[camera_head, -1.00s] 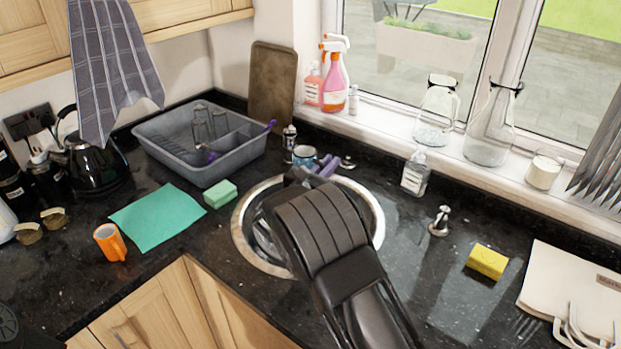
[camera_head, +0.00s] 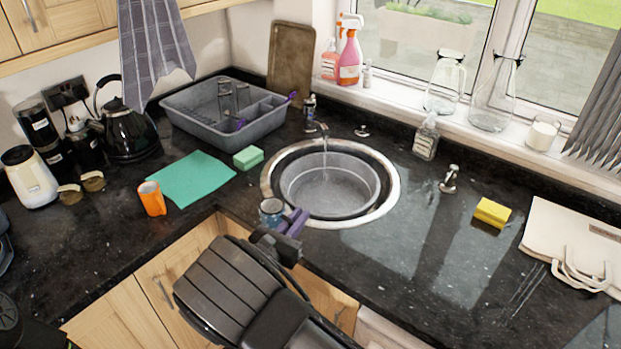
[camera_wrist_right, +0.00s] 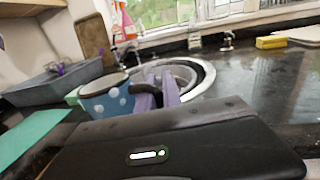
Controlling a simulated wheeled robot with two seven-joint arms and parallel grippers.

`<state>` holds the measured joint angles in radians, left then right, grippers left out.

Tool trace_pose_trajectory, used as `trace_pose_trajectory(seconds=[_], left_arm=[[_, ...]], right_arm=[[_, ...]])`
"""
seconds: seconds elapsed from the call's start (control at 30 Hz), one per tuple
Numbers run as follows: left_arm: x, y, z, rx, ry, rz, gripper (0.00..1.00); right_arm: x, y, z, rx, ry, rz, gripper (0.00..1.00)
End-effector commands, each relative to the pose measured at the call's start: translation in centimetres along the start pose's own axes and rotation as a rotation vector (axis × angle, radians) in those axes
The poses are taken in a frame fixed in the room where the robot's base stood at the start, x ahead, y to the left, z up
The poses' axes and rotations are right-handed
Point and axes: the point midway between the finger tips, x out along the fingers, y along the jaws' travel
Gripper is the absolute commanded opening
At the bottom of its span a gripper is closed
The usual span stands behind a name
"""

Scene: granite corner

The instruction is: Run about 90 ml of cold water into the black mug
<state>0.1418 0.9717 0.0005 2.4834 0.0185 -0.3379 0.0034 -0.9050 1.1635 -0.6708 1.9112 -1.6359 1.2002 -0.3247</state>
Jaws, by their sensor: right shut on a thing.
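My right gripper (camera_head: 288,222), with purple fingers, is shut on a blue mug with white spots and a dark rim (camera_head: 269,212). It holds the mug near the front left rim of the round sink (camera_head: 393,188). The mug (camera_wrist_right: 107,104) looks roughly upright in the right wrist view, left of the fingers (camera_wrist_right: 160,92); its contents cannot be seen. No plain black mug shows. Water (camera_head: 325,160) runs from the tap (camera_head: 317,127) into the grey bowl (camera_head: 345,205) inside the sink, well behind the mug. My left gripper is not in view.
A soap bottle (camera_head: 426,138) and a yellow sponge (camera_head: 492,212) are right. The worktop right of the sink is mostly clear.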

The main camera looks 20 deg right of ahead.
Motion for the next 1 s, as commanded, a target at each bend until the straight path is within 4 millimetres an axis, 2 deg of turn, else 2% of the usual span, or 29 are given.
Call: trace_pose_trajectory(seconds=[0.03,0.1,0.2,0.3,0.53,1.0], left_arm=[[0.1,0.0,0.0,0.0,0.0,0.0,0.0],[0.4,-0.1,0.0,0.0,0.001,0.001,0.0],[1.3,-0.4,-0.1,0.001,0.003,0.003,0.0],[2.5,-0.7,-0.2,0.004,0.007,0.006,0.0],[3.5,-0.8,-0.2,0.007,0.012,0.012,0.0],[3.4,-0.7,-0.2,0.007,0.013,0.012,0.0]], right_arm=[[-2.0,-0.8,-0.7,-0.007,-0.007,0.005,0.0],[-4.0,-2.2,-1.6,-0.007,-0.01,0.0,0.0],[-6.2,-4.2,-3.0,-0.004,-0.016,-0.008,0.0],[-7.5,-5.8,-4.4,-0.002,-0.019,-0.016,0.0],[-8.6,-7.3,-5.5,0.002,-0.021,-0.026,0.0],[-8.6,-7.4,-5.4,0.002,-0.02,-0.026,0.0]])
